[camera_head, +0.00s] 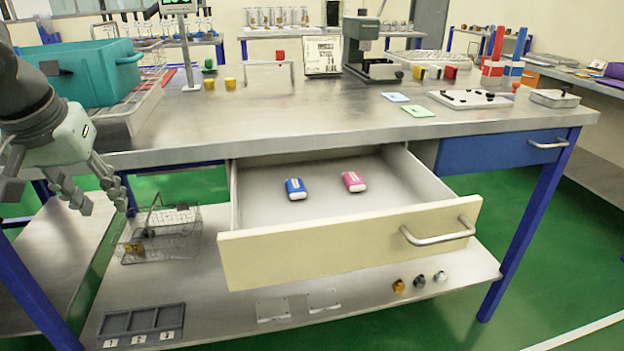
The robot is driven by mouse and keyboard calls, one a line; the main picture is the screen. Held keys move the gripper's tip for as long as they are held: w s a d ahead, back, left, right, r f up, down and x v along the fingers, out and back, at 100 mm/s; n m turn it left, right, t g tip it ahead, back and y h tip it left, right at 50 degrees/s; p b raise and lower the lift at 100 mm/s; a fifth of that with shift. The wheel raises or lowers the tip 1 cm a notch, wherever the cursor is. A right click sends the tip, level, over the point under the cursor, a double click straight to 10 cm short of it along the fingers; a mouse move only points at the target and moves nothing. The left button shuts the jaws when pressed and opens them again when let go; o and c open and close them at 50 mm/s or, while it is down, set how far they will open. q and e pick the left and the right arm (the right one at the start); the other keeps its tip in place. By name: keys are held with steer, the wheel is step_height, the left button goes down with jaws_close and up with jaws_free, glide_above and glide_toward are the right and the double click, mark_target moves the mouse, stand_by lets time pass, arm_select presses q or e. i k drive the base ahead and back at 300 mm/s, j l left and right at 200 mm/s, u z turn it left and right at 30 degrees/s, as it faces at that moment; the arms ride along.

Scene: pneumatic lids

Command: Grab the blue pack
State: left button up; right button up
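A small blue pack (296,189) with a white end lies in the open drawer (262,205), left of the middle of its floor. A similar pink pack (354,181) lies to its right, apart from it. My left gripper (95,205) is at the left edge of the view, in front of the table and well left of the drawer. Its fingers are spread apart and hold nothing. My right gripper does not show.
The cream drawer front (350,243) with its metal handle (440,232) sticks out from the table (300,115). A teal bin (95,75) stands at the table's left. A wire basket (160,235) stands on the lower shelf. The space above the drawer is clear.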

mark_target(295, 187)
steer(key=i+l, duration=0.1)
steer(key=l, duration=0.25)
steer(key=i+l, duration=0.15)
steer(key=l, duration=0.2)
steer(key=i+l, duration=0.1)
steer(key=l, duration=0.25)
steer(key=i+l, duration=0.15)
steer(key=l, duration=0.2)
